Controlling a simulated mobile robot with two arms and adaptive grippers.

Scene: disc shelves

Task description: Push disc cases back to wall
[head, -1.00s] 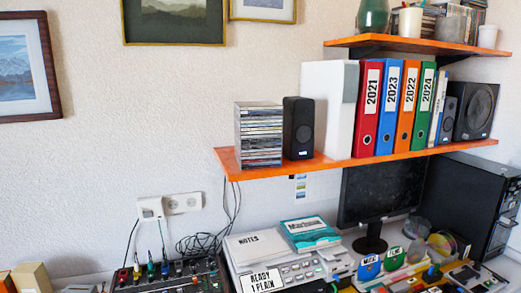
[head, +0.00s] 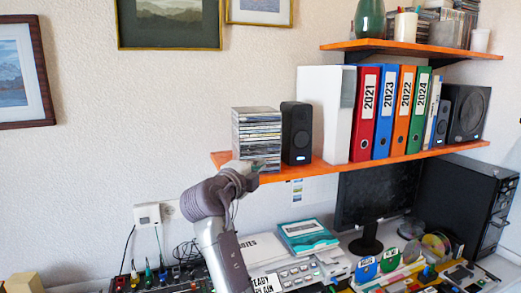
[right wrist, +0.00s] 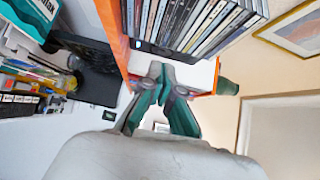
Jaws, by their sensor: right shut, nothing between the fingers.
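The stack of disc cases (head: 257,130) stands at the left end of the lower orange shelf (head: 405,160), left of a black speaker. Its edges also show at the top of the right wrist view (right wrist: 195,22). My right gripper (head: 258,166) is at the shelf's front left, in front of the stack's base, and hides part of it in the head view. In the right wrist view its fingers (right wrist: 162,72) are together and empty, close to the near end of the cases. I cannot tell whether they touch. My left gripper is in neither view now.
The black speaker (head: 296,133) stands close right of the stack, then a white box (head: 322,110) and several binders (head: 390,110). An upper shelf (head: 420,48) is at right. Below are a crowded desk with a monitor (head: 378,200) and a mixer (head: 160,278).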

